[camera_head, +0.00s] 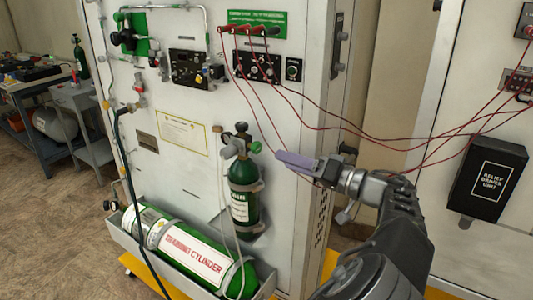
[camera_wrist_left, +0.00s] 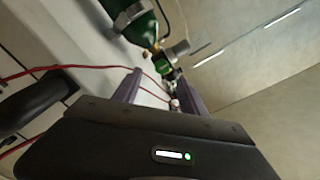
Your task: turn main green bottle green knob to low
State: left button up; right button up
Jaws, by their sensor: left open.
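The main green bottle (camera_head: 243,203) stands upright in a bracket on the white cabinet front. Its green knob (camera_head: 256,147) sticks out to the right at the valve on top. My left gripper (camera_head: 285,158) is open, just right of the knob and apart from it, with its fingers pointing left toward it. In the left wrist view the green bottle (camera_wrist_left: 138,27) appears tilted beyond the fingers (camera_wrist_left: 162,76). The knob's setting cannot be read. My right gripper is not in view.
Red cables (camera_head: 380,135) hang from the panel across to the right cabinet, close behind my left gripper. A training cylinder (camera_head: 190,255) lies in a tray below the bottle. A pale hose runs down beside the bottle. A black relief driver unit (camera_head: 487,180) hangs at right.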

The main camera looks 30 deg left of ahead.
aim_at(259, 149)
pick_arm(q)
jog(key=shift+r, duration=0.3)
jog(key=a, duration=0.7)
jog(key=shift+a, duration=0.4)
grip_shut()
dwell(0.4)
